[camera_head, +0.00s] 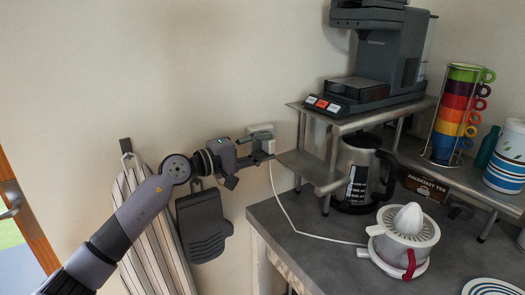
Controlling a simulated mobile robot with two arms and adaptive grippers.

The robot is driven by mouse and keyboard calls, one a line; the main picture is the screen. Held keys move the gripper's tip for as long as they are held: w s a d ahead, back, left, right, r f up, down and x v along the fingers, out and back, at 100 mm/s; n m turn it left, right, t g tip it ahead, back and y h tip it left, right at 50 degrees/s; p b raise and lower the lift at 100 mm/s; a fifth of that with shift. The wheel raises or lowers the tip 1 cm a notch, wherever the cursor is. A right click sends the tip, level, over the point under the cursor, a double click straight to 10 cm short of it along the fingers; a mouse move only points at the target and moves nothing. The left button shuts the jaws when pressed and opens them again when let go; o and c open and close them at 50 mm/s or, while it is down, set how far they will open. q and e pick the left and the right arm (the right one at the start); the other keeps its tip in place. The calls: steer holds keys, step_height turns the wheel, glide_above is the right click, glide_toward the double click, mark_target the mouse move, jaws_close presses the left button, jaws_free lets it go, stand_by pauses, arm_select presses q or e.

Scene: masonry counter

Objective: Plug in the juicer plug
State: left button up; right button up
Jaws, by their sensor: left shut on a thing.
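The juicer (402,233), white with a ribbed cone and a red part at its front, stands on the grey counter. Its white cord (300,229) runs left over the counter edge and up to my left gripper (266,157). My left gripper is at the wall socket (261,129), just below and in front of it, and is shut on the juicer plug. The plug is mostly hidden by the fingers and tiny, so I cannot tell whether its pins are in the socket. My right gripper is not in view.
A metal shelf (318,171) with a coffee machine (378,60) stands close right of my left gripper. A kettle (357,175) is under it. A dark oven mitt (203,225) and striped cloth (150,245) hang on the wall. Stacked cups (456,115) are at right.

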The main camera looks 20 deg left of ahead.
arm_select(q)
steer(key=shift+a+r, duration=0.1)
steer(key=shift+a, duration=0.1)
stand_by(0.3)
steer(key=o, duration=1.2)
steer(key=shift+w, duration=0.1)
